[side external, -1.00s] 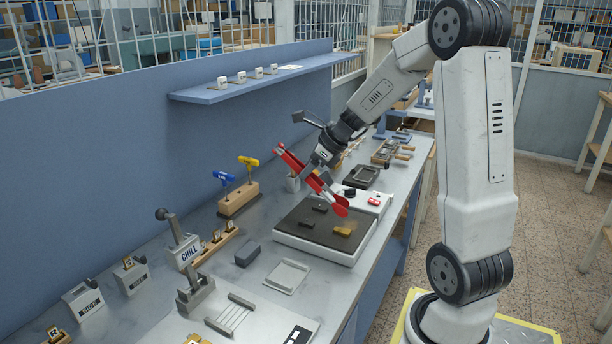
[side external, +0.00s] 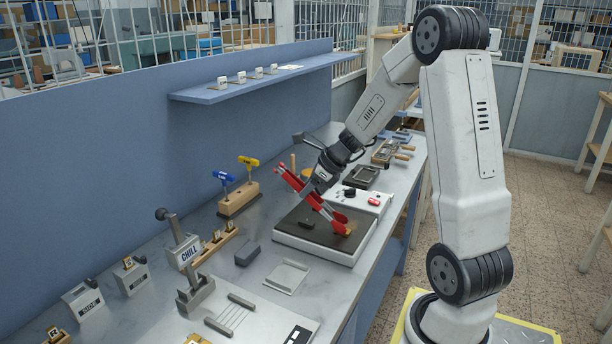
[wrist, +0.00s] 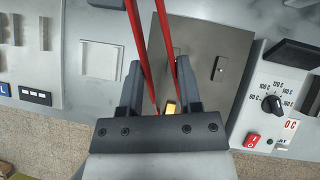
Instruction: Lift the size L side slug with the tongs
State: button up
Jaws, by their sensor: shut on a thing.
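My gripper (side external: 310,190) is shut on the red tongs (side external: 288,178), which slant down over the dark hotplate (side external: 290,237). In the wrist view the tongs' two red arms (wrist: 137,38) pass between my fingers. Their tips are at a brass-coloured slug (side external: 348,233) near the plate's front right; I cannot tell whether they touch or pinch it. It also shows in the wrist view (wrist: 171,107), partly hidden. A dark slug (side external: 306,224) lies apart on the plate and shows in the wrist view (wrist: 220,68). I cannot read a size mark on any slug.
The hotplate's white control panel (side external: 368,203) has a dial (wrist: 271,104) and a red switch (wrist: 252,139). A grey tray (side external: 287,277) and a grey block (side external: 247,253) lie left of the plate. A wooden rack (side external: 239,198) holds blue- and yellow-handled tools.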

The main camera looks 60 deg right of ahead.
jog(key=shift+o, duration=0.2)
grip_shut()
jog(key=shift+r, duration=0.15)
notch_tip(320, 180, up, 12)
dwell(1.1)
